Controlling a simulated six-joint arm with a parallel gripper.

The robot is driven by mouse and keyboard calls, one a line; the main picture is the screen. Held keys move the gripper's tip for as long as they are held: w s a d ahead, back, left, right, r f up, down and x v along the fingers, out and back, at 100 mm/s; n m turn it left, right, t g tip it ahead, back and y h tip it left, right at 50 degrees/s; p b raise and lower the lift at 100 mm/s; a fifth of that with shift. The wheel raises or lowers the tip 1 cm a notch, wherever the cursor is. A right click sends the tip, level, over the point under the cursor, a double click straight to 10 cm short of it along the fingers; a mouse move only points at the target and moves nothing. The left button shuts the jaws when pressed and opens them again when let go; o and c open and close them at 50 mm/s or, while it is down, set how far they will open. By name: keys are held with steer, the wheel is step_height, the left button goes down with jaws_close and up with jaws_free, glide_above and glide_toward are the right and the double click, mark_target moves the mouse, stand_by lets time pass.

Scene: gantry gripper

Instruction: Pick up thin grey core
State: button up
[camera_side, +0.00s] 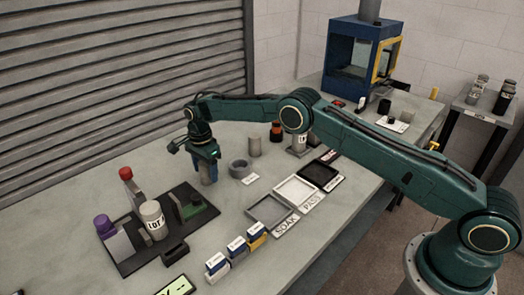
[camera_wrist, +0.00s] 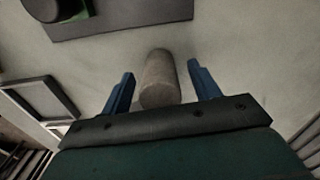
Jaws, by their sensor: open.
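A thin grey core (camera_wrist: 159,82), a plain rounded cylinder, shows in the wrist view between the two blue fingers of my gripper (camera_wrist: 160,72). The fingers are open, with a gap on each side of the core. In the side view my gripper (camera_side: 208,181) points down low over the bench, behind the dark fixture plate. There the fingers largely hide whatever stands between them. Another grey cylinder (camera_side: 255,146) stands on the bench to the right of my gripper, apart from it.
A grey ring-shaped dish (camera_side: 239,169) sits just right of my gripper. The dark plate (camera_side: 137,259) with a LOT jar (camera_side: 152,220) and other pieces lies left and in front. SOAK (camera_side: 251,213) and PASS (camera_side: 310,197) trays are to the right. A shutter wall is behind.

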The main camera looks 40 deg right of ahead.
stand_by(0.3)
steer(key=c, duration=1.2)
steer(key=shift+r, duration=0.1)
steer(key=shift+r, duration=5)
steer(key=shift+d, duration=0.1)
steer(key=shift+d, duration=0.4)
steer(key=shift+s+d+f+m, duration=0.1)
steer(key=shift+s+d+m, duration=0.6)
steer(key=shift+d, duration=0.9)
steer(key=shift+s+d+f+m, duration=0.1)
steer(key=shift+s+d+m, duration=0.65)
steer(key=shift+d, duration=0.8)
steer(key=shift+s+d+f+m, duration=0.1)
steer(key=shift+s+d+m, duration=0.6)
steer(key=shift+d, duration=0.9)
